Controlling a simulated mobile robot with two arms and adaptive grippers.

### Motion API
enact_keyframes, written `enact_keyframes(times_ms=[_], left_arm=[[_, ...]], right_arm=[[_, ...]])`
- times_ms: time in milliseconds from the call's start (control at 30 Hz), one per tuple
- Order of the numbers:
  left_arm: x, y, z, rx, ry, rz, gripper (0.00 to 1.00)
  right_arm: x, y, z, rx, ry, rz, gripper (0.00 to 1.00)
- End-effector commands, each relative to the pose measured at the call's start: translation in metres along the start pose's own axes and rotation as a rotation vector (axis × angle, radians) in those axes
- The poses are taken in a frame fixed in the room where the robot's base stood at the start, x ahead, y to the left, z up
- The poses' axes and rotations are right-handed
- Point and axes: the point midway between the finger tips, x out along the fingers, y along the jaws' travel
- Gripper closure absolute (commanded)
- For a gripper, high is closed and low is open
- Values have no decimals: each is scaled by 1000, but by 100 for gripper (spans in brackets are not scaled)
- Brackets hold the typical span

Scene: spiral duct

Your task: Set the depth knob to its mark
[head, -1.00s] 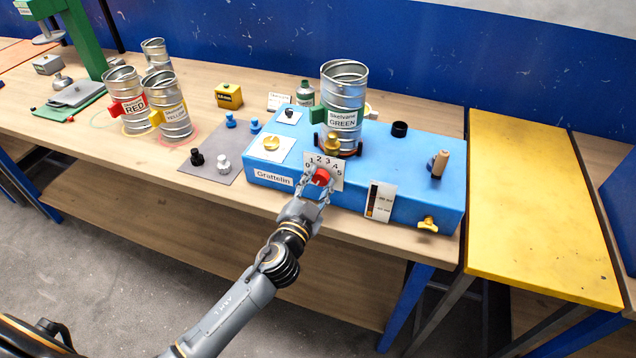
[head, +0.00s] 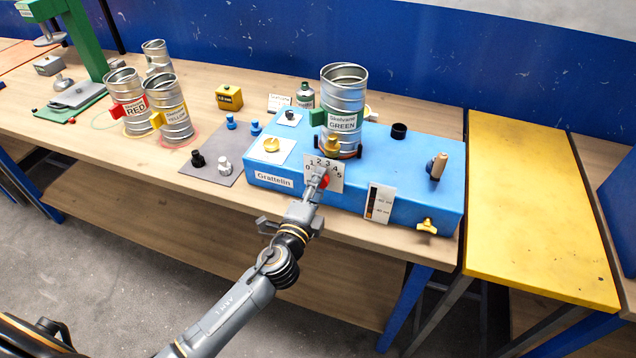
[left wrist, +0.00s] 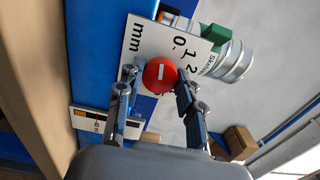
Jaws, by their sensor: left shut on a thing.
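The red depth knob (head: 325,182) sits on the front of the blue Grattelin machine (head: 405,205), before a white dial plate (head: 336,170) numbered 0 to 5. My left gripper (head: 318,180) is at the knob, its fingers covering part of it. In the left wrist view the red knob (left wrist: 159,75) lies between the two fingertips (left wrist: 157,78), which are shut on its sides. A white line shows on its face. The numbers 0, 1, 2 and "mm" are readable on the plate (left wrist: 150,45); the higher ones are hidden there. I cannot tell which number the line meets.
The green-labelled duct (head: 344,95) stands upright on the machine above the dial. A gauge card (head: 380,202) and a yellow valve handle (head: 427,225) are to the right. Red- and yellow-labelled ducts (head: 170,108) stand left. The yellow table top (head: 535,205) is clear.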

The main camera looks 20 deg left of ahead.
Motion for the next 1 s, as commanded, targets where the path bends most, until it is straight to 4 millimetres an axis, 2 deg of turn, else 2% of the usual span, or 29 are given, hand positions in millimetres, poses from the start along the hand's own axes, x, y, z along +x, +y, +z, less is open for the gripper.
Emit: enact_keyframes(times_ms=[600,1000], left_arm=[[0,-1,0,583,1,2,95],[0,0,0,877,1,1,95]], right_arm=[[-17,0,-2,-1,0,0,34],[-27,1,-2,-1,0,0,34]])
